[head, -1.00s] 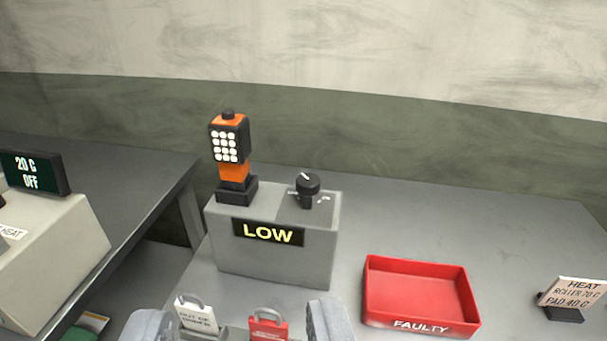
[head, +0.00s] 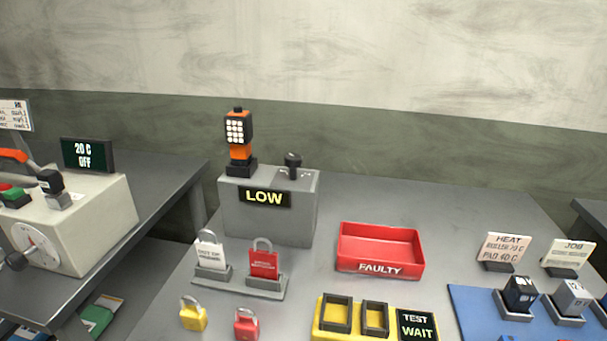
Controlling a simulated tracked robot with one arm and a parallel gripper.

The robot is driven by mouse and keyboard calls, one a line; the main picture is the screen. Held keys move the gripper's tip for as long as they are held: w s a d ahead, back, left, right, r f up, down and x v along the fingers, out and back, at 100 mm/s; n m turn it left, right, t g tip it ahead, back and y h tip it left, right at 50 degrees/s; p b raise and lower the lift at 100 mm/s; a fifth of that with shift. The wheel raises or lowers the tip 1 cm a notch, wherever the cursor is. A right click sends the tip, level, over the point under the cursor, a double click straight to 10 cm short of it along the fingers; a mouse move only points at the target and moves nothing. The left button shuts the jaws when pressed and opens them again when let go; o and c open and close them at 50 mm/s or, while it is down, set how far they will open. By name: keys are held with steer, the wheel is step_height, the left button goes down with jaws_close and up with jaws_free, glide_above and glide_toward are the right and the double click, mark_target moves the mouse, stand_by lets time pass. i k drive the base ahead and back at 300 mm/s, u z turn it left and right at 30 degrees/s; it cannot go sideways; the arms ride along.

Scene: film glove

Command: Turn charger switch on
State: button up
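The charger (head: 270,222) is a grey box on the bench with a lit sign reading LOW on its front. A black rotary switch (head: 292,160) stands on its top right; I cannot read its setting. An orange and black lamp (head: 238,135) with a panel of white dots stands upright in a black holder on the box's top left. My gripper is out of view, and nothing visible touches the switch.
A red FAULTY tray (head: 380,248) lies to the charger's right. A yellow tester (head: 362,321) shows TEST WAIT. A machine (head: 95,215) reading 20 C OFF stands left.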

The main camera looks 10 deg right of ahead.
mark_target(293, 161)
steer(key=z, duration=0.05)
steer(key=k, duration=0.2)
steer(key=z, duration=0.45)
steer(key=i, duration=1.05)
